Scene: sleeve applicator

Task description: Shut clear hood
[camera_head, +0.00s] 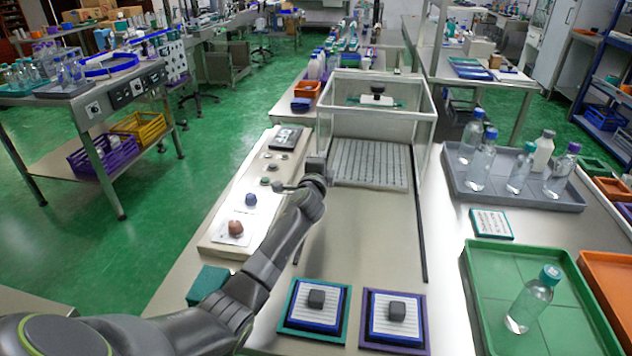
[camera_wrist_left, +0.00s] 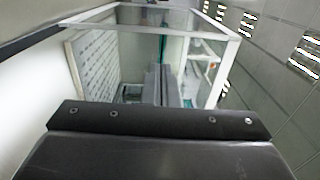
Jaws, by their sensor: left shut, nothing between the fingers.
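The clear hood (camera_head: 378,97) is a box of clear panels with white edges over a ribbed grey bed (camera_head: 370,163) at the back of the machine. Its near side looks open over the bed in the head view. The hood's white frame (camera_wrist_left: 226,62) also shows in the left wrist view. My left gripper (camera_head: 318,165) is at the front left corner of the bed, close to the hood. In the left wrist view its fingers (camera_wrist_left: 161,84) are together and empty, pointing toward the hood. Whether it touches the hood cannot be told. My right gripper is not in view.
A control panel (camera_head: 262,175) with buttons lies left of the bed. Two framed pads with dark blocks (camera_head: 316,299) (camera_head: 396,311) lie at the front. A grey tray (camera_head: 515,190) of bottles and a green tray (camera_head: 480,290) stand on the right.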

